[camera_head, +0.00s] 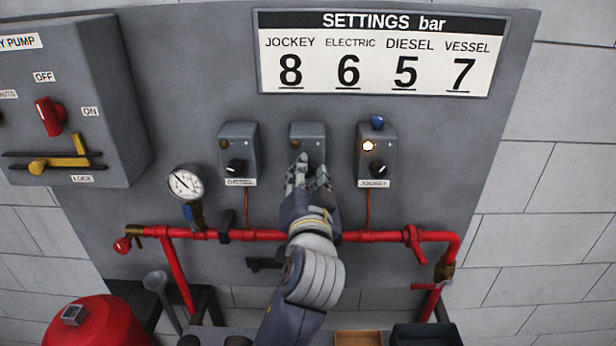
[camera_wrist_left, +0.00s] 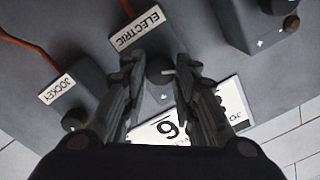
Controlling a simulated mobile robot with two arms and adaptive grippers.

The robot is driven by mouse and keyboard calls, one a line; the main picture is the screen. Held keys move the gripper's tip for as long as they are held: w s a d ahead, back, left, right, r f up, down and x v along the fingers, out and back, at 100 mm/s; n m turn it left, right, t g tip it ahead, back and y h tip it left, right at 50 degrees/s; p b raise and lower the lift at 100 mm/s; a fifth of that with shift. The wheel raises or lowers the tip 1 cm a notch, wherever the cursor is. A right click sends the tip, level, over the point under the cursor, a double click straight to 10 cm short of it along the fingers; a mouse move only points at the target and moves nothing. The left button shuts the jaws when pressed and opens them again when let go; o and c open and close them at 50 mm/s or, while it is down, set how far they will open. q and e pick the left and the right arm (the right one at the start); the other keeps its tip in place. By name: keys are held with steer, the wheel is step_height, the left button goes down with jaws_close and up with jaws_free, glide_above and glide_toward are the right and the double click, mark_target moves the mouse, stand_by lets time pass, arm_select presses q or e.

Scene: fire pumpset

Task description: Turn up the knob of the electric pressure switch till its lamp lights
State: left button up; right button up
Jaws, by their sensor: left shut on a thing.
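The electric pressure switch (camera_head: 308,134) is the middle of three small grey boxes on the panel. Its lamp (camera_head: 295,143) looks dim and unlit in the head view. My left gripper (camera_head: 308,172) covers the lower part of that box, hiding its knob and label there. In the left wrist view, the ELECTRIC label (camera_wrist_left: 137,29) shows upside down, and the round dark knob (camera_wrist_left: 160,70) sits between the fingertips of my left gripper (camera_wrist_left: 161,76). The fingers are shut on the knob. My right gripper is in neither view.
The diesel switch (camera_head: 239,150) is on the left, its lamp dark. The jockey switch (camera_head: 376,150) is on the right, its lamp lit, with a blue knob (camera_head: 377,122) on top. A settings board (camera_head: 376,52) reads electric 6. A gauge (camera_head: 186,184) and red pipe (camera_head: 265,236) sit below.

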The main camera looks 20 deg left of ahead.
arm_select(q)
steer(key=o, duration=1)
steer(key=shift+c, duration=0.2)
steer(key=shift+o, duration=0.6)
steer(key=shift+w+a, duration=0.1)
steer(key=shift+w, duration=0.05)
steer(key=shift+m, duration=0.3)
